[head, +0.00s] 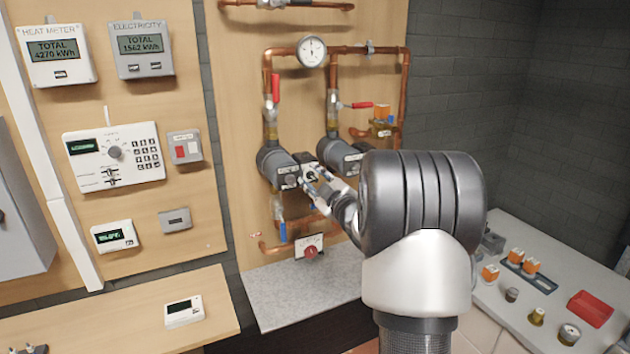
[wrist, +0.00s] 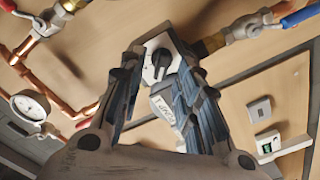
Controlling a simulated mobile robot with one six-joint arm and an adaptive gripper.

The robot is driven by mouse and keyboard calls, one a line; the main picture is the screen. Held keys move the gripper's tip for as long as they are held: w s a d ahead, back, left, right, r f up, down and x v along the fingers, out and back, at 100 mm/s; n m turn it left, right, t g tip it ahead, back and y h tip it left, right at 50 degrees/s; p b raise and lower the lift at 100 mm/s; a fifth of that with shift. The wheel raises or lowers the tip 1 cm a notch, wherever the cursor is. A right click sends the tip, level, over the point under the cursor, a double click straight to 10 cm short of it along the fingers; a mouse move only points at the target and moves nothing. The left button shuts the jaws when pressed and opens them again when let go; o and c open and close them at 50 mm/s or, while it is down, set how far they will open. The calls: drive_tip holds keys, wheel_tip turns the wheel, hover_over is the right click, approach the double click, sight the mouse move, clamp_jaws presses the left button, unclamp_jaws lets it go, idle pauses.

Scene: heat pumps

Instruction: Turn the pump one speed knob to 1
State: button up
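In the head view, two grey pumps sit in the copper pipework, a left pump (head: 277,163) and a right pump (head: 333,149). Their labels are too small to read. My gripper (head: 316,186) is in front of the left pump's control box (head: 309,168). In the wrist view a dark round speed knob (wrist: 161,61) sits on a pale box face, with a white label (wrist: 163,104) below it. My gripper (wrist: 160,68) is open, its fingers either side of the knob with visible gaps. I cannot tell whether they touch it, nor read its number marks.
Red-handled valves (head: 275,88) and a dial gauge (head: 311,50) are close above the pumps. My arm hides part of the right side. A bench (head: 498,324) with small parts stands right.

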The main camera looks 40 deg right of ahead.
drive_tip(key=shift+s, duration=0.1)
drive_tip(key=v, duration=1.2)
drive_tip(key=shift+a, duration=0.1)
